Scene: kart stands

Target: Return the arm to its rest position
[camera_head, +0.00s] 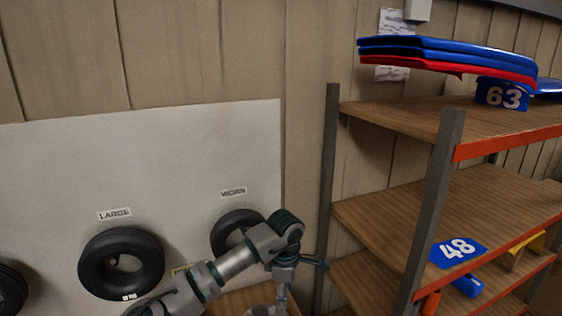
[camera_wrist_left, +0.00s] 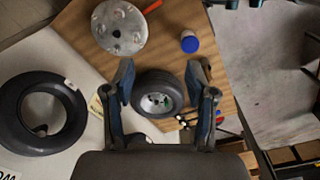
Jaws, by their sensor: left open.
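My left arm reaches in from the bottom of the head view. Its gripper (camera_head: 298,278) points down beside the worn tyre (camera_head: 232,230). In the left wrist view the gripper's two fingers (camera_wrist_left: 160,66) are spread apart with nothing held between them. A small wheel with a black tyre and a silver hub (camera_wrist_left: 170,84) lies on the wooden table (camera_wrist_left: 228,100) below, framed by the fingers and apart from them as far as I can tell. My right gripper shows in neither view.
A large tyre (camera_head: 93,266) hangs on the white board (camera_head: 150,150). A metal shelf rack (camera_head: 437,205) stands at the right with blue and red panels (camera_head: 450,52) on top. A metal disc (camera_wrist_left: 120,28) and a blue-capped container (camera_wrist_left: 189,41) are on the table.

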